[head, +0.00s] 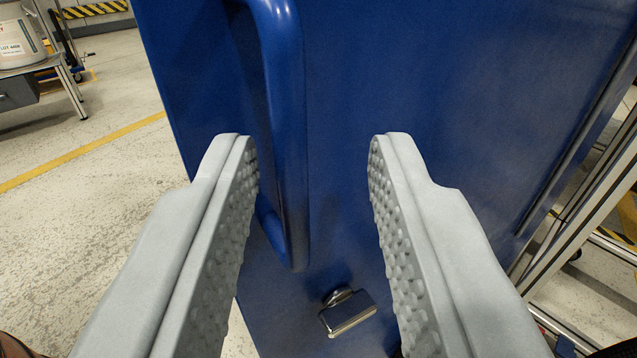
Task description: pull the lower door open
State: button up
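The blue lower door (420,90) fills the middle of the head view, tilted in the picture. Its blue bar handle (287,130) runs down the left part of the door and bends back to the panel at its lower end. My gripper (307,160) is open, with its two grey, knobbed fingers apart in front of the door. The lower part of the handle shows between the fingers, closer to the left finger. I cannot tell whether the left finger touches it. A small metal latch (346,312) sits on the door below the handle, between the fingers.
A metal frame (580,220) stands along the door's right edge. At the upper left, a pale labelled drum (22,42) stands on a metal-legged table. The speckled floor (70,215) with a yellow line (85,150) is clear left of the door.

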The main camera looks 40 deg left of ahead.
jog(key=v, duration=1.5)
jog(key=shift+s, duration=0.2)
jog(key=shift+d, duration=0.15)
